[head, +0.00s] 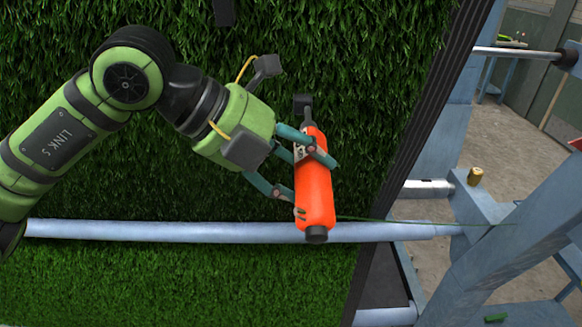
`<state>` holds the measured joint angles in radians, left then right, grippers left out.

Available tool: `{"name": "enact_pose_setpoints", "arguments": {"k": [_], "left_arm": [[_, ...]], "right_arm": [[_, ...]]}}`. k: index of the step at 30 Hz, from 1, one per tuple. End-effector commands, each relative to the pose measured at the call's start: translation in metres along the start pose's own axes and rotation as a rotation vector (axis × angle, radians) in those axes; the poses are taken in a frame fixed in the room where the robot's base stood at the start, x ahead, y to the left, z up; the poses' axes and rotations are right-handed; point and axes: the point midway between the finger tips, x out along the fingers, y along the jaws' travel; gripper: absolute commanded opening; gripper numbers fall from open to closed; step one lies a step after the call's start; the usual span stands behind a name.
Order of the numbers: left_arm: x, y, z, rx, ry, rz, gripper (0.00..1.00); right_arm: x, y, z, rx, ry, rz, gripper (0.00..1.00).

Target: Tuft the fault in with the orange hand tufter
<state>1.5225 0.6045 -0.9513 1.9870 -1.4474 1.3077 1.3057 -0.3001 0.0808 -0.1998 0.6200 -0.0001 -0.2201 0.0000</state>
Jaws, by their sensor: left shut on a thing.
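The orange hand tufter (316,193) is in the middle of the head view, its long axis near upright in the picture. My left gripper (318,153) is shut around its upper body. A dark head shows at the tufter's top end and a dark cap at its lower end. The green turf (350,60) fills the background behind it. A thin green strand (420,222) runs right from near the tufter's lower end. I cannot make out the fault in the turf. I cannot tell whether the tufter touches the turf. My right gripper is not in view.
A pale horizontal bar (170,231) crosses in front of the turf. A blue-grey steel frame (520,240) stands at the right, with a small yellowish cylinder (475,176) on a ledge. A dark edge (425,140) bounds the turf at the right. Concrete floor shows beyond.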

Motion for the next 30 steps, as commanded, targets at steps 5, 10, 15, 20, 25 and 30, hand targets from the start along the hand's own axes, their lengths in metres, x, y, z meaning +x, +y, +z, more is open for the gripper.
{"name": "enact_pose_setpoints", "arguments": {"k": [5,10,15,20,25,30], "left_arm": [[0.006,-0.008,0.002,0.002,-0.003,-0.003,0.11],[0.005,-0.007,0.003,0.000,-0.006,-0.003,0.11],[0.000,-0.001,0.004,-0.001,-0.009,-0.004,0.11],[-0.006,0.005,0.004,-0.002,-0.008,-0.003,0.11],[-0.009,0.007,0.004,-0.001,-0.009,-0.002,0.11],[-0.014,0.013,0.003,-0.003,-0.010,-0.003,0.11]], "right_arm": [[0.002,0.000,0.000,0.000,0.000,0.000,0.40],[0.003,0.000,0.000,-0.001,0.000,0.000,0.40],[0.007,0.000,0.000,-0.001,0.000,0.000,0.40],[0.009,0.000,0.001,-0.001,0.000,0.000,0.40],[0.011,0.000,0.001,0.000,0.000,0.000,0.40],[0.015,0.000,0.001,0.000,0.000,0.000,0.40]]}}
